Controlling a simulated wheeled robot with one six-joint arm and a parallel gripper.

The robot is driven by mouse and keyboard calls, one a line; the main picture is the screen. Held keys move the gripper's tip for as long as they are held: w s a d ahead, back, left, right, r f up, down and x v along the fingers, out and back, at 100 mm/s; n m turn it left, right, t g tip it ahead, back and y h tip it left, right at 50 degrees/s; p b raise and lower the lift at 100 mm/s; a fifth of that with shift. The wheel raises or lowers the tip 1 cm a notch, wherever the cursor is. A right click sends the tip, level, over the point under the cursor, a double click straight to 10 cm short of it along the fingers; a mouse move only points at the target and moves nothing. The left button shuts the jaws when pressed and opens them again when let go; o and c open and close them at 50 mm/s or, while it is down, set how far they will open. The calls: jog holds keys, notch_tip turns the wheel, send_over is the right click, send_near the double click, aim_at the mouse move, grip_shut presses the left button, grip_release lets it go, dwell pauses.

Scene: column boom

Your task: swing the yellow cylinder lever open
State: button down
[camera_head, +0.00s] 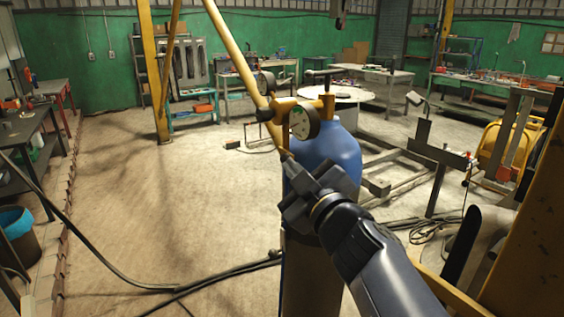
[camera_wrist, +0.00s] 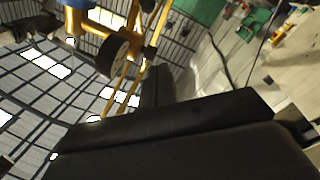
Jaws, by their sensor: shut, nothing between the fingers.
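A blue gas cylinder (camera_head: 340,150) stands upright in the middle of the head view. A yellow valve fitting (camera_head: 285,108) with round gauges sits on its top. A dark T-shaped handle (camera_head: 323,74) rises above the fitting at its right; I cannot tell for sure which part is the lever. My gripper (camera_head: 286,157) is shut and empty, just below the front gauge (camera_head: 304,122) and in front of the cylinder's shoulder. I cannot tell if it touches anything. In the wrist view, the yellow fitting (camera_wrist: 95,20) and a gauge (camera_wrist: 112,56) show beyond my dark gripper fingers (camera_wrist: 155,88).
Dark hoses (camera_head: 215,278) lie on the floor at the lower left. A metal frame (camera_head: 385,165) stands on the floor right of the cylinder. A yellow pole (camera_head: 235,55) slants behind the fitting. The floor (camera_head: 180,200) to the left is mostly clear.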

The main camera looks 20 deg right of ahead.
aim_at(283, 158)
jog(key=w, duration=0.3)
jog(key=w+f+b, duration=0.1)
jog(key=w, duration=0.5)
jog(key=shift+d+f, duration=0.25)
jog(key=shift+f, duration=0.05)
jog(key=shift+w+d+f, duration=0.25)
jog(key=shift+d+f, duration=0.05)
jog(key=shift+f, duration=0.05)
jog(key=shift+f+b, duration=0.2)
jog(key=shift+b, duration=0.55)
jog(key=shift+t+b, duration=0.3)
jog(key=shift+b, duration=0.45)
